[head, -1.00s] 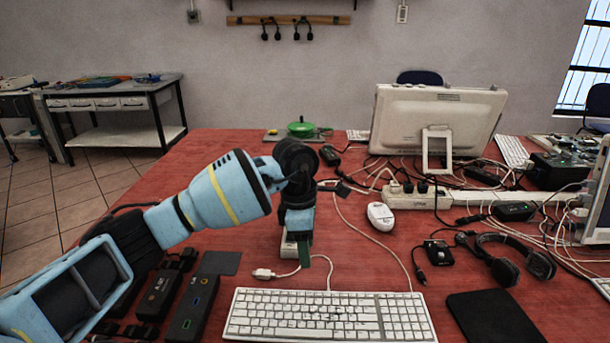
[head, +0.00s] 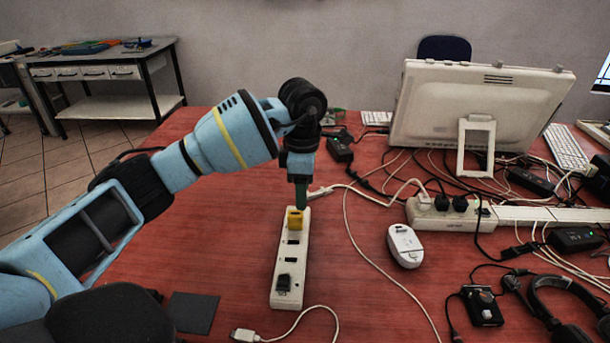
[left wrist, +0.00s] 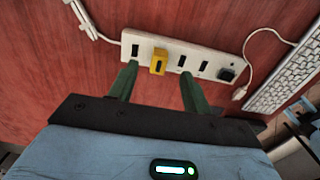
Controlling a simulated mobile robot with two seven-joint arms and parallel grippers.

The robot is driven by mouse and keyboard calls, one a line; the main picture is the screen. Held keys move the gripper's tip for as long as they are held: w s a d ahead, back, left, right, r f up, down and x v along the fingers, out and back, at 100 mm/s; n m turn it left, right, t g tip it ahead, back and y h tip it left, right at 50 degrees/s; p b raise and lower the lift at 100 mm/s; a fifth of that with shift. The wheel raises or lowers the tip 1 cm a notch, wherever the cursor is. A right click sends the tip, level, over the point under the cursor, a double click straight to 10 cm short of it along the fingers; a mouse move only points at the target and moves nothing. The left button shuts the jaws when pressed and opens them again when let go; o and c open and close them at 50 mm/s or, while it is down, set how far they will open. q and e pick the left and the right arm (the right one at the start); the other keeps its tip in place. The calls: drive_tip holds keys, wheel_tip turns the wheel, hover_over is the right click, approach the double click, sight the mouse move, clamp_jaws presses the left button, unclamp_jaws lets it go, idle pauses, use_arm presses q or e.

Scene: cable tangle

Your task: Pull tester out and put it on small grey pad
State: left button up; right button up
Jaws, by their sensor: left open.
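The tester is a small yellow block (head: 295,218) standing in a socket near the far end of a white power strip (head: 290,250). In the left wrist view the yellow tester (left wrist: 159,62) sits in the strip (left wrist: 215,64), with other sockets beside it. My left gripper (head: 300,202) points down just above the tester in the head view. Its green fingers (left wrist: 158,78) are open and apart, with the tester between them in the picture, nearer the left finger; contact cannot be told. The small grey pad (head: 193,312) lies flat and bare, left of the strip's near end.
A white cable (head: 320,308) with a connector lies in front. A white mouse (head: 404,245), a second power strip (head: 450,214) and tangled cables lie to the right.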

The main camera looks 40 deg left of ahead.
sight(296, 222)
use_arm(q)
drive_tip(key=shift+s+d+f, duration=0.1)
drive_tip(key=shift+s+f, duration=0.05)
drive_tip(key=shift+f, duration=3.65)
clamp_jaws()
